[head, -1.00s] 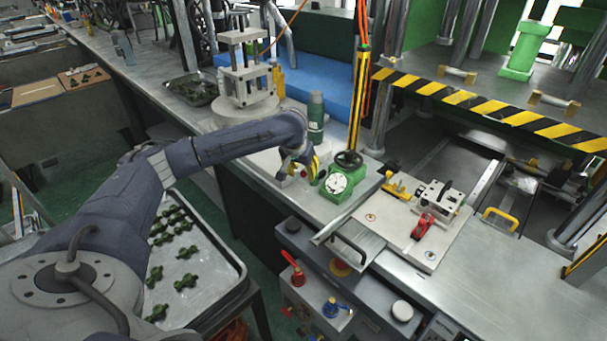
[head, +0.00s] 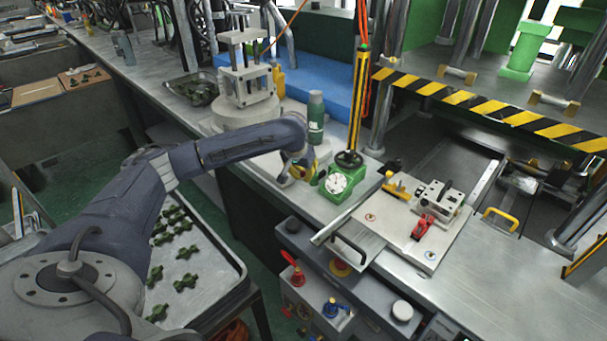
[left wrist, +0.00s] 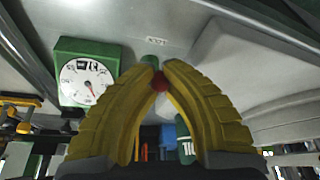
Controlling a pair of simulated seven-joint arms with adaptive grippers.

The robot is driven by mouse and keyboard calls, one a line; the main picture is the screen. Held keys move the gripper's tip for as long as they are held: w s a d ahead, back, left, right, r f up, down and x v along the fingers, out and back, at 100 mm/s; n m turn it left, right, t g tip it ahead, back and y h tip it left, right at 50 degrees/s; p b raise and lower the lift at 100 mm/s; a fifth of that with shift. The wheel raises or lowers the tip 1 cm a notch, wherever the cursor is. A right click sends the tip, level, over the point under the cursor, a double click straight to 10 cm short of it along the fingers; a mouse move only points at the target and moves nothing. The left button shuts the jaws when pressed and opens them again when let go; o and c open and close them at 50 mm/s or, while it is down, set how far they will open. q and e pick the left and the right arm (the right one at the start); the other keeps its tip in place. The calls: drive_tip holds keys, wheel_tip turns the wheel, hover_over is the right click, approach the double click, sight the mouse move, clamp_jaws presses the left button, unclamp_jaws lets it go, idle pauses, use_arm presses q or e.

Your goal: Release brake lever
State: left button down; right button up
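The brake lever shows as a small red knob (left wrist: 159,82) between the yellow fingertips in the left wrist view, with a green part (left wrist: 153,61) just beyond it. My left gripper (head: 304,168) is low over the bench, left of the green dial gauge. In the left wrist view its fingers (left wrist: 160,72) have come together on the red knob and appear to touch it from both sides. The rest of the lever is hidden behind the fingers. My right gripper is in neither view.
The green dial gauge (head: 337,183) stands close to the right of my left gripper, with a green bottle (head: 316,118) behind. A plate with a red clamp (head: 423,226) lies to the right. Red (head: 294,268) and blue (head: 333,309) levers are on the cabinet front.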

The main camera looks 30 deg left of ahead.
use_arm(q)
drive_tip(key=shift+w+r, duration=0.1)
idle(0.3)
